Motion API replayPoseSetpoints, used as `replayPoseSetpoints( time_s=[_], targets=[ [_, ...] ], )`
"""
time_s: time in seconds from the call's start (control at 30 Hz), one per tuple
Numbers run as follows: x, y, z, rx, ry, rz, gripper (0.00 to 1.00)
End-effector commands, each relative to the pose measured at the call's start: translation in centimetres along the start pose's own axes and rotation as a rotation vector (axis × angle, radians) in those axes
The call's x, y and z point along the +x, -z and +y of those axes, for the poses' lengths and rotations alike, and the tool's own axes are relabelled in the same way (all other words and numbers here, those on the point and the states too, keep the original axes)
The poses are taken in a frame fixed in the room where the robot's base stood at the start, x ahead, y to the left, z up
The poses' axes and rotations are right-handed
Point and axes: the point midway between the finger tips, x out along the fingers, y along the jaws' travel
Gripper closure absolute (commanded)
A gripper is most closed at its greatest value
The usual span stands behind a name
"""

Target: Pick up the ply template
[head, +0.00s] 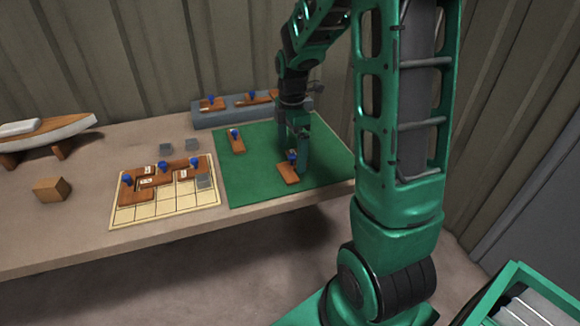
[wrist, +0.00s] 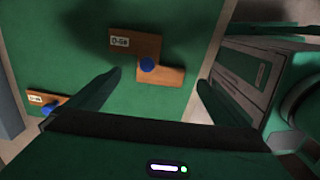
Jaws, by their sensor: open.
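A brown ply template (head: 289,173) with a blue knob lies flat on the green mat (head: 255,185), near the bench's front edge. In the wrist view this template (wrist: 133,44) has a stepped outline, a white label and its blue knob (wrist: 148,65) near the inner corner. My gripper (head: 298,163) is over it, fingers pointing down. In the wrist view my gripper (wrist: 160,78) is open, with the knob ahead between the fingertips and nothing held. Contact cannot be told. A second template (head: 237,142) lies farther left on the mat and shows partly in the wrist view (wrist: 45,99).
A cream gridded board (head: 150,216) left of the mat holds several knobbed templates and a grey block. A grey-blue ledge (head: 230,118) behind carries more templates. Grey blocks (head: 165,149), a wooden block (head: 51,189) and a model boat (head: 45,133) stand left.

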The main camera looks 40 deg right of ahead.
Motion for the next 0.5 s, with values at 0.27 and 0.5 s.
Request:
replayPoseSetpoints(
  time_s=[0.27, 0.5],
  targets=[
    [2.2, 0.2, -0.2, 0.001, 0.003, 0.000, 0.02],
    [5.3, 0.4, -0.2, 0.003, 0.001, 0.000, 0.02]
  ],
)
